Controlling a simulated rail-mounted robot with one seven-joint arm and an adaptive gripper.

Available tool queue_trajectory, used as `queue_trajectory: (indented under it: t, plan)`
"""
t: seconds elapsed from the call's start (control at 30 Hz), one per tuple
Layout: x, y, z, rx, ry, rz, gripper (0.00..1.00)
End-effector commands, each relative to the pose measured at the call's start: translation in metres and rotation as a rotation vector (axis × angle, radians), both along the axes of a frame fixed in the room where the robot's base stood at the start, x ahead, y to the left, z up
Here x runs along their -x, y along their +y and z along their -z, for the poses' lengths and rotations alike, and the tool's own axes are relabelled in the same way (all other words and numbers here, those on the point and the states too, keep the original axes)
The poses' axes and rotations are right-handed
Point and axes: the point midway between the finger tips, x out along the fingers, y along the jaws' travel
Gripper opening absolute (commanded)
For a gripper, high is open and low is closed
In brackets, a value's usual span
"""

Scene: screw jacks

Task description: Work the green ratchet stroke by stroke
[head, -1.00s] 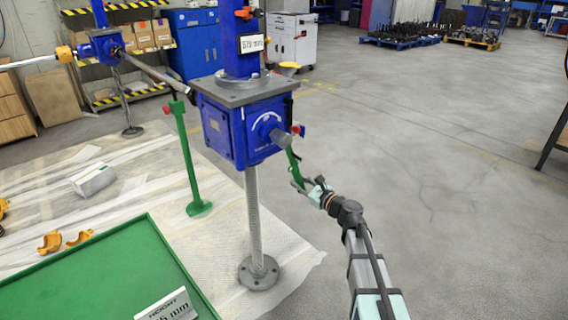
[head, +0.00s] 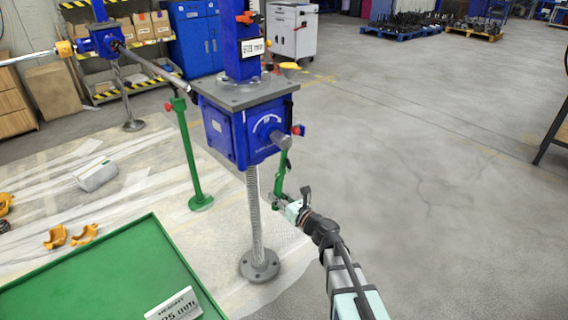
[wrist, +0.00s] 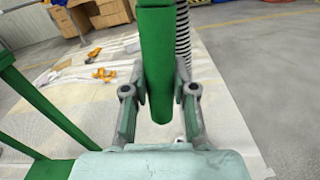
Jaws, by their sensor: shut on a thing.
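The green ratchet (head: 280,172) hangs down from the shaft end at the right of the blue screw jack (head: 238,128), its handle close to vertical. My gripper (head: 284,200) is at the lower end of the handle. In the wrist view the green handle (wrist: 157,60) stands between the two fingers of my gripper (wrist: 158,95), which are shut on it; its lower tip shows between them. The ratchet's head is partly hidden against the jack in the head view. A label on the blue column above reads a height in mm, too blurred to be sure.
A threaded spindle (head: 255,215) runs from the jack to a round floor flange. A green stand (head: 192,150) holds a shaft at the left. A green table (head: 90,280) with a height sign (head: 174,305) is at front left.

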Motion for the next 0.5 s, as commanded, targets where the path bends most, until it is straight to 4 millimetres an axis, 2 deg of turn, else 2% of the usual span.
queue_trajectory:
  t: [0.03, 0.27, 0.5]
  plan:
    - [0.007, 0.007, -0.010, -0.031, 0.025, -0.004, 0.00]
    - [0.022, 0.022, -0.013, -0.110, 0.111, -0.003, 0.00]
    - [0.043, 0.041, -0.028, -0.211, 0.219, -0.003, 0.00]
